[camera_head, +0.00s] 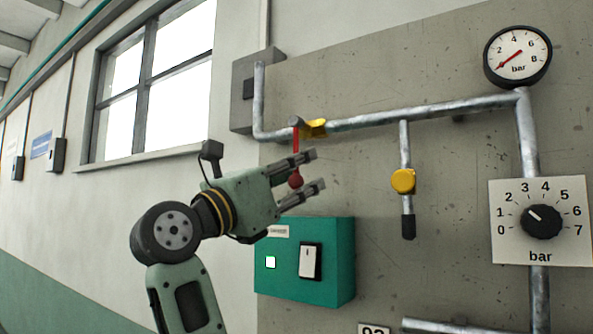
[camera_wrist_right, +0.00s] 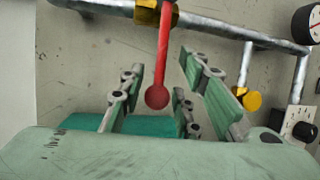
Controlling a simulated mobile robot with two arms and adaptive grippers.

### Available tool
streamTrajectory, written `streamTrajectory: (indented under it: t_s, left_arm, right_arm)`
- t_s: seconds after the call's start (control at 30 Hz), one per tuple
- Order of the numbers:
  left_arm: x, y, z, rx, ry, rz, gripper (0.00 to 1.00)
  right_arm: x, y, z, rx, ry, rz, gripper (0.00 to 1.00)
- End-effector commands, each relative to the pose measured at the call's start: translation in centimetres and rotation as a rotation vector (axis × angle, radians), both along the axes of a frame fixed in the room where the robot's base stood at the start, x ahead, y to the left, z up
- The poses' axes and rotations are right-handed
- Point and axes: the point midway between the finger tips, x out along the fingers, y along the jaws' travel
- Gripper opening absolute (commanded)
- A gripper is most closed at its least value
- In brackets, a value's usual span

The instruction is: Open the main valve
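The main valve has a yellow body (camera_head: 316,127) on the upper horizontal pipe. Its red lever (camera_head: 296,140) hangs down from it and ends in a red ball (camera_head: 295,181). My right gripper (camera_head: 314,171) is open at the lever's lower end. In the right wrist view the red lever (camera_wrist_right: 163,45) and its ball (camera_wrist_right: 157,96) appear between the spread fingers, with a visible gap on either side. No finger contact shows. My left gripper is in neither view.
A teal switch box (camera_head: 335,262) with a white rocker sits just below my right gripper. To the right are a yellow-capped branch valve (camera_head: 403,181), a pressure gauge (camera_head: 517,55) near zero and a black dial (camera_head: 541,222). A window (camera_head: 145,85) is at left.

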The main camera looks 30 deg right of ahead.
Motion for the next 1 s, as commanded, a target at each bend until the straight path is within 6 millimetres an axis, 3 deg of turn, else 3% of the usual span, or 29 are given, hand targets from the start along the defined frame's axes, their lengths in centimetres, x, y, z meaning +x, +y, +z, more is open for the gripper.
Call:
streamTrajectory:
  t_s: [0.13,0.47,1.0]
  left_arm:
    - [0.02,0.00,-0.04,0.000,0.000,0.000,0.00]
    - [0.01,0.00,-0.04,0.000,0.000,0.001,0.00]
    - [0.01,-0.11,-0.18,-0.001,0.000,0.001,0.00]
  right_arm:
    - [0.00,0.02,-0.04,0.000,0.000,0.000,0.29]
    - [-0.04,0.03,-0.04,0.000,0.000,-0.001,0.00]
    - [-0.02,-0.29,-0.09,-0.004,0.011,0.000,0.00]
